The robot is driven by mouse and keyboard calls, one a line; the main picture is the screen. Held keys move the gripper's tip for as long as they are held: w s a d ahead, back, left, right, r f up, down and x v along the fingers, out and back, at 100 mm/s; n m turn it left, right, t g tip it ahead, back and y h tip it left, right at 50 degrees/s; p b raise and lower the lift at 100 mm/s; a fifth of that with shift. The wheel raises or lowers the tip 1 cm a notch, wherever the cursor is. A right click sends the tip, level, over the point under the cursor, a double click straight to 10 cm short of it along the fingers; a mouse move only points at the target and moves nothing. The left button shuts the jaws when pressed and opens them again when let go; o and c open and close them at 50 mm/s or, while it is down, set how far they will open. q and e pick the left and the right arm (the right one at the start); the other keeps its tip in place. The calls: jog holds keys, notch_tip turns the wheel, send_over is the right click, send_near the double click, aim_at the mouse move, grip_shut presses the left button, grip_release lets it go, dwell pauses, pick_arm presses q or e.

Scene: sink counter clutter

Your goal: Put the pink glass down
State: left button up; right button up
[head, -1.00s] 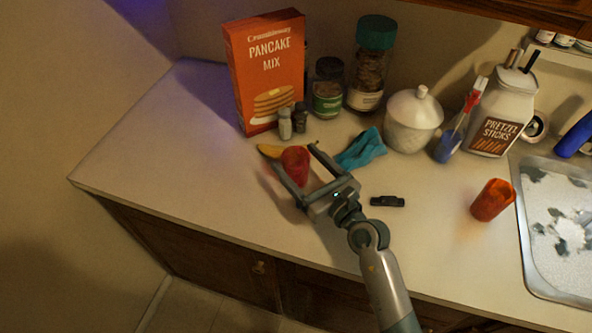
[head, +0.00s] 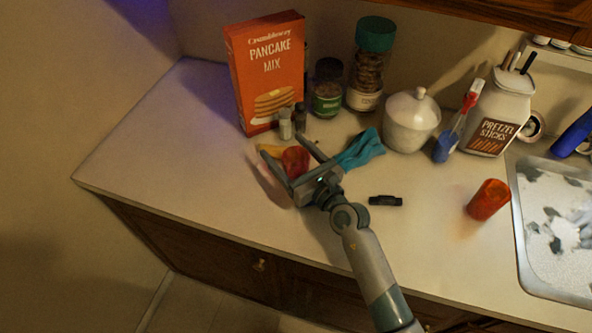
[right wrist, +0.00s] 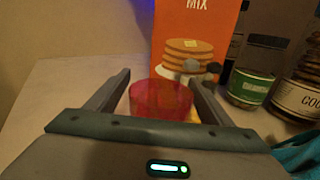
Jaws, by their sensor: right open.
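The pink glass (head: 295,160) appears to stand upright on the counter in front of the pancake mix box. My right gripper (head: 284,146) is open, with one finger on each side of the glass. In the right wrist view the pink glass (right wrist: 160,97) shows between the two spread fingers (right wrist: 159,82), its rim up. The gripper body hides its lower part, so I cannot see its base there. My left gripper is not in view.
A blue cloth (head: 362,149) lies close on the right. An orange cup (head: 488,199) stands near the sink (head: 522,240). The counter's left side is clear.

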jog(key=c, duration=1.3)
jog(key=shift+o, duration=0.2)
jog(key=shift+r, duration=0.2)
jog(key=s+d+r+b, duration=0.2)
jog(key=s+d+r, duration=0.3)
jog(key=d+r, duration=0.5)
jog(key=shift+s+r+b, duration=0.35)
jog(key=shift+s, duration=0.05)
jog(key=shift+d+f, duration=0.1)
jog(key=shift+d, duration=0.05)
